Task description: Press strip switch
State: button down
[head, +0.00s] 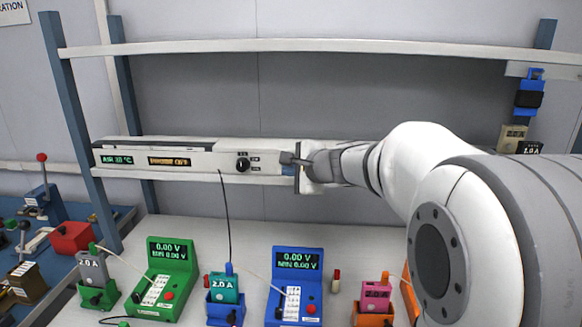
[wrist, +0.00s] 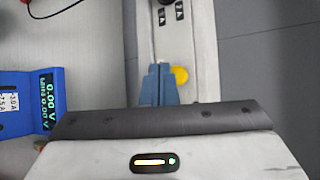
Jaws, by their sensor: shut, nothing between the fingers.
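The strip (head: 205,160) is a long pale unit along the lower shelf, with two small displays reading AIR and what looks like OFF. My gripper (head: 286,158) is shut and empty, in front of the right end of the strip. In the wrist view the shut blue-grey fingers (wrist: 158,72) point along the pale strip (wrist: 174,45). A yellow round part (wrist: 181,76) lies just right of the fingertips; contact cannot be told. In the head view my gripper hides that spot.
Below stand a green meter (head: 172,270) and a blue meter (head: 297,280), with several cell holders between and beside them. An upper shelf (head: 330,46) runs above the strip. A thin black cable (head: 226,215) hangs from the strip.

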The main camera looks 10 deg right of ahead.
jog(key=s, duration=0.1)
jog(key=s+a, duration=0.1)
jog(key=s, duration=0.3)
jog(key=shift+a+b, duration=0.3)
jog(key=shift+b, duration=0.1)
jog(key=s+a+f+n+g+p, duration=0.1)
jog(key=s+a+f+n+g, duration=0.15)
jog(key=s+f+n, duration=0.35)
jog(key=s+a+f+n+g, duration=0.2)
jog(key=s+f+n+g, duration=0.15)
jog(key=s, duration=0.45)
jog(key=s+d+f+n+g+h+p, duration=0.1)
jog(key=s+d+f+n+g+h, duration=0.2)
jog(key=s+n, duration=0.5)
jog(key=s+d+f+h, duration=0.1)
jog(key=s+d+f, duration=0.1)
jog(key=s, duration=0.1)
jog(key=shift+d+f+h, duration=0.15)
jog(key=shift+d+h, duration=0.05)
jog(key=shift+h, duration=0.2)
